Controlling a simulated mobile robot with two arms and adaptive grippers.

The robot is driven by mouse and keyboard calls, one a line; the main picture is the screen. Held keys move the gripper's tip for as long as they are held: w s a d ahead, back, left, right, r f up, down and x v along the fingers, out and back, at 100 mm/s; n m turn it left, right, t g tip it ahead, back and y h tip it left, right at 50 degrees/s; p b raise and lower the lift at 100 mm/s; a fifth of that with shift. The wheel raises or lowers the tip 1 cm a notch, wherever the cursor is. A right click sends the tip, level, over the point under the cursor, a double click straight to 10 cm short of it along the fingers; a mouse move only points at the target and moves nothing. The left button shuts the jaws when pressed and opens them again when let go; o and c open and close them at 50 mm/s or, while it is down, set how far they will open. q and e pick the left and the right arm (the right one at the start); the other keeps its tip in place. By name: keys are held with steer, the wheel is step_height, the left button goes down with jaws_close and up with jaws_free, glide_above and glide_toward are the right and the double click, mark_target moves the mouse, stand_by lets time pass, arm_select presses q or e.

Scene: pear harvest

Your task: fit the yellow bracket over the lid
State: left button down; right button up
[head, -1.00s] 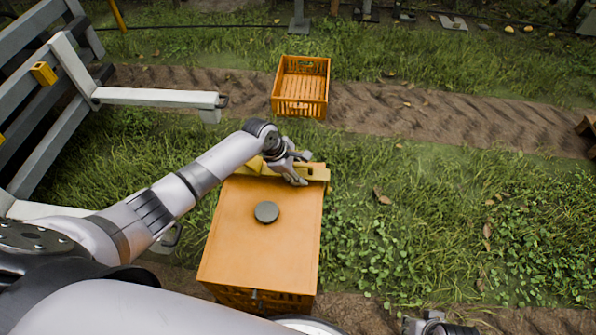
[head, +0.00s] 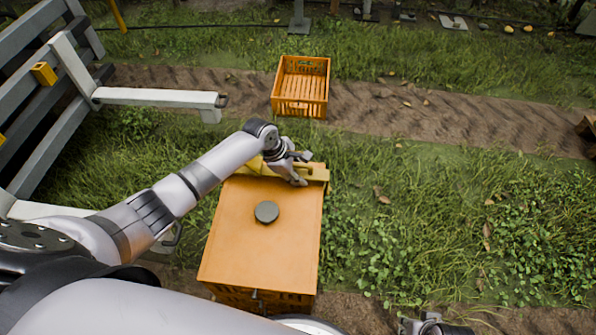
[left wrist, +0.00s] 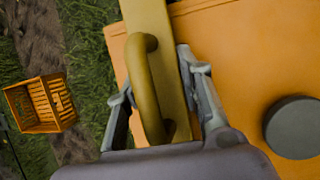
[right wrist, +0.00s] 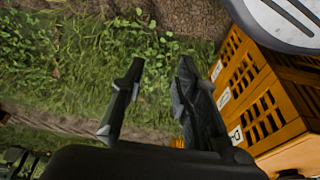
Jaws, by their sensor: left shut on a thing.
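The orange lid (head: 270,255) covers a crate and has a round dark knob (head: 266,212) near its middle. The yellow bracket (head: 315,174) lies along the lid's far edge. My left gripper (head: 292,173) is at the bracket, and in the left wrist view (left wrist: 158,90) its fingers are on both sides of the bracket's handle (left wrist: 148,85), shut on it. Whether the bracket is fully seated over the edge cannot be told. My right gripper (right wrist: 152,85) is open and empty, low beside the crate (right wrist: 260,85); it shows at the bottom edge of the head view (head: 430,325).
An empty orange crate (head: 301,88) stands on the dirt strip beyond the lid. A grey slatted structure with a white bar (head: 155,97) stands at the left. Grass to the right of the lid is clear.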

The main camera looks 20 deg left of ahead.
steer(key=shift+w+f, duration=0.2)
steer(key=shift+f, duration=0.5)
arm_select(q)
steer(key=shift+p, duration=0.35)
arm_select(e)
steer(key=shift+s+f, duration=0.25)
steer(key=shift+f, duration=0.45)
arm_select(q)
steer(key=shift+f, duration=0.2)
arm_select(e)
steer(key=shift+r, duration=0.2)
arm_select(q)
steer(key=shift+f, duration=0.15)
arm_select(e)
steer(key=shift+w+r, duration=0.15)
steer(key=shift+r, duration=0.35)
arm_select(q)
steer(key=c, duration=1.2)
jaws_free()
steer(key=shift+o, duration=0.8)
arm_select(e)
steer(key=shift+s+f, duration=0.2)
